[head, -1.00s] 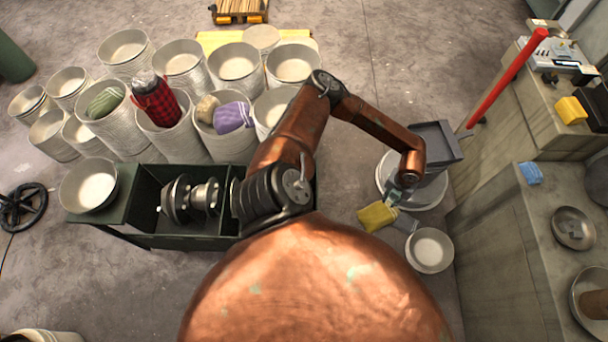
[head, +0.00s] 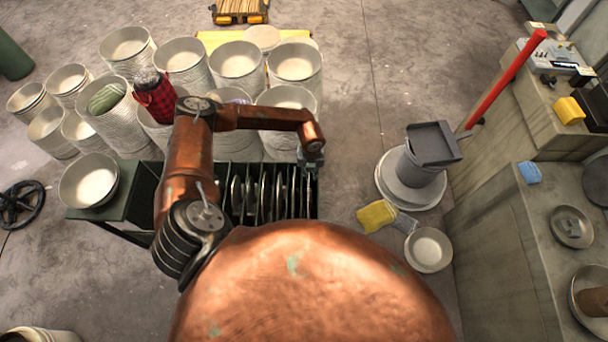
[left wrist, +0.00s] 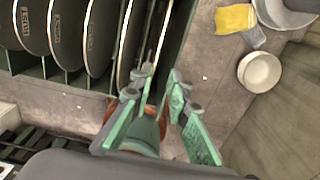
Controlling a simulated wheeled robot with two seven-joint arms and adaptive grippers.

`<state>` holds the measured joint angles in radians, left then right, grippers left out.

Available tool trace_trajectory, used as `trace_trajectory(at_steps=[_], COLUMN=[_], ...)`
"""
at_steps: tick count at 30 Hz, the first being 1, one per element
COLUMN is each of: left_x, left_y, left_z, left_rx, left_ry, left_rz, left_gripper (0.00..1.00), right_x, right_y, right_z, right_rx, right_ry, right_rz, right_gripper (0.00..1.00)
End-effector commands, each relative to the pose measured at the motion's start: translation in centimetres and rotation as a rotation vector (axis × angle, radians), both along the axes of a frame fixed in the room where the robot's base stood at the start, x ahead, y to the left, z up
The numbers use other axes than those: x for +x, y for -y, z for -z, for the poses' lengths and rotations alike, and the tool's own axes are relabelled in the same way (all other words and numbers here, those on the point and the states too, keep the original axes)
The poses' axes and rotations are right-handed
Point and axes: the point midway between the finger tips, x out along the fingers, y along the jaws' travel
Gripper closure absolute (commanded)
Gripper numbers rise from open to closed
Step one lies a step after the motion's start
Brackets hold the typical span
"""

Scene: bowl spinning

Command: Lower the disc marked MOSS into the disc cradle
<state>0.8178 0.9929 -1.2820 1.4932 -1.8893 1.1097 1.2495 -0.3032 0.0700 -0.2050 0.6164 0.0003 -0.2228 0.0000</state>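The dark green disc cradle (head: 318,205) stands at the centre left in the head view, with several thin discs upright side by side in it. My left gripper (head: 312,158) is over the cradle's right end. My right gripper is not in view.
Stacks of pale bowls (head: 237,65) stand behind the cradle. A red plaid bottle (head: 157,98) sits among them. A grey pedestal with a tray (head: 434,143), a yellow cloth (head: 376,215) and a bowl (head: 429,249) are on the right. Floor between is clear.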

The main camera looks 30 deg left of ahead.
Motion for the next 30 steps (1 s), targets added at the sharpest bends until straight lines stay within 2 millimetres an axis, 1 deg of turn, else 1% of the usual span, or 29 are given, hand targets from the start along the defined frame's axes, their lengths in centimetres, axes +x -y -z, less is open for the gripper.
trace_trajectory(at_steps=[1, 3, 7, 11, 15, 18, 24, 30], left_x=[-0.1, -0.1, -0.2, -0.3, -0.3, -0.3, -0.2, -0.2], left_y=[-0.1, -0.2, -0.3, -0.3, -0.3, -0.3, -0.3, -0.3], left_z=[0.6, 1.2, 2.6, 4.1, 5.7, 6.7, 7.8, 7.9], left_rx=[0.000, 0.001, 0.001, 0.002, 0.002, 0.002, 0.001, 0.001], left_ry=[-0.001, -0.002, -0.002, -0.002, -0.003, -0.003, -0.001, -0.001], left_rz=[-0.002, -0.003, -0.005, -0.006, -0.006, -0.007, -0.006, -0.006], left_gripper=[0.84, 0.84, 0.84, 0.84, 0.84, 0.84, 0.84, 0.84], right_x=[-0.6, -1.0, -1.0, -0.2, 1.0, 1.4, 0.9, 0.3], right_y=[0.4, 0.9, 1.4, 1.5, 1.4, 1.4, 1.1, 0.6], right_z=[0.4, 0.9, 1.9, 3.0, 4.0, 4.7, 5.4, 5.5], right_rx=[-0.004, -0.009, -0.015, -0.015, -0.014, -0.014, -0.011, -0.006], right_ry=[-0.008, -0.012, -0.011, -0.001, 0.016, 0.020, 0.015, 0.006], right_rz=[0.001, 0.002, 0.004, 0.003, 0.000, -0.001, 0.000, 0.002], right_gripper=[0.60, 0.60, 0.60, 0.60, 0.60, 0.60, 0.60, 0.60])
